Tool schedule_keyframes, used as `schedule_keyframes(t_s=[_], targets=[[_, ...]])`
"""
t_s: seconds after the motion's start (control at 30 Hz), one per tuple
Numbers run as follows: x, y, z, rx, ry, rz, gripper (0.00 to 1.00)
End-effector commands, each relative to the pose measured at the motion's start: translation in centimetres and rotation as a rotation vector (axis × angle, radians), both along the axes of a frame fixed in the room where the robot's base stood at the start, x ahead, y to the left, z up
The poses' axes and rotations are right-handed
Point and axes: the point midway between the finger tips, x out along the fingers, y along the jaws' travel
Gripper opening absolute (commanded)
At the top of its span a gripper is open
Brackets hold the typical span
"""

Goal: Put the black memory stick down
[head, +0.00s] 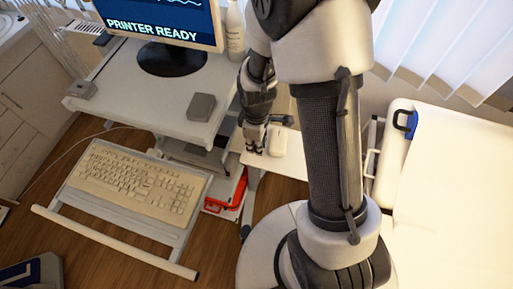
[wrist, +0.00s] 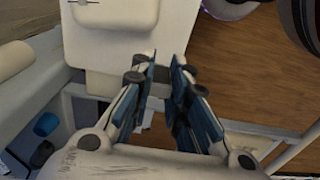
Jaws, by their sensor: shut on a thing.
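My gripper (head: 254,148) hangs low beside the white cart, over the left end of a small pale side surface (head: 290,160). In the wrist view my gripper (wrist: 164,62) points at a pale surface, with its blue-lined fingers close together. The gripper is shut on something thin. I take it to be the black memory stick, but I cannot make it out in either view; the fingers hide it. I cannot tell whether the fingertips touch the surface.
A white mouse-like object (head: 278,139) lies just right of my gripper. The cart top (head: 150,112) carries a monitor (head: 165,25), a bottle (head: 235,30) and a grey box (head: 202,107). A keyboard (head: 138,182) sits on a pull-out tray. A white bed (head: 455,190) stands at right.

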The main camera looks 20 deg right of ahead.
Motion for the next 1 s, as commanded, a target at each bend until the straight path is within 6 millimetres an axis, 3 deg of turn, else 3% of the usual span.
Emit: schedule_keyframes(t_s=[0.17, 0.9, 0.93, 1.0], targets=[[-0.1, 0.0, -2.7, 0.000, 0.003, 0.000, 0.00], [0.0, 0.0, -3.9, 0.000, 0.000, 0.000, 0.00], [0.0, 0.0, -3.8, 0.000, 0.000, 0.000, 0.16], [0.0, 0.0, -3.8, 0.000, 0.000, 0.000, 0.20]])
